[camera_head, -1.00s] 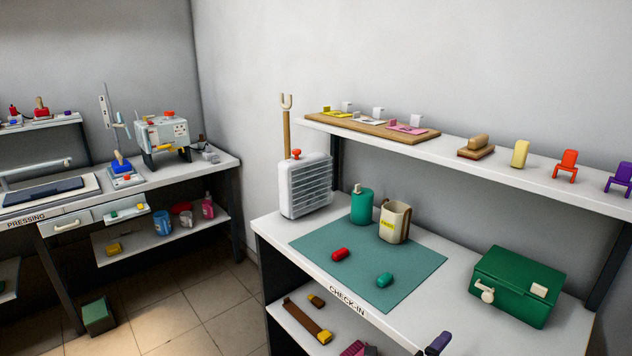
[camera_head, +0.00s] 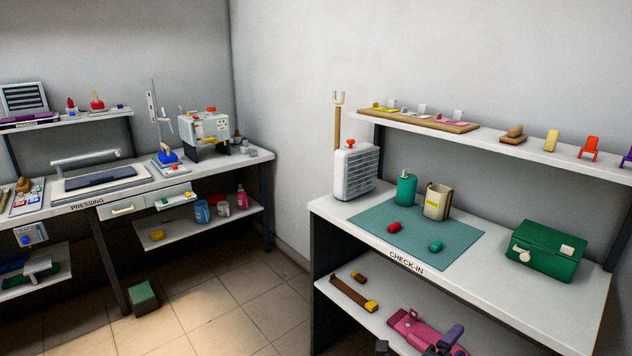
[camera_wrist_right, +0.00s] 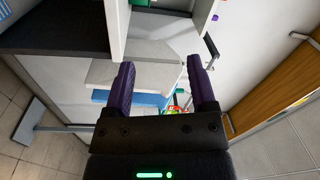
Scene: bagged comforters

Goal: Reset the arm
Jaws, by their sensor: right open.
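My right gripper (camera_head: 447,341) shows at the bottom edge of the head view, in front of the check-in table's lower shelf. Only a small part shows, with a purple finger and dark parts. In the right wrist view, the right gripper (camera_wrist_right: 159,75) has its two purple fingers spread apart with nothing between them. It is open and empty. My left gripper and arm are not in either view.
The check-in table (camera_head: 335,213) has a teal mat (camera_head: 410,238) and a green box (camera_head: 545,250). A pink item (camera_head: 415,328) lies on its lower shelf near my right gripper. The pressing table (camera_head: 75,215) stands left. Tiled floor (camera_head: 240,310) is open between them.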

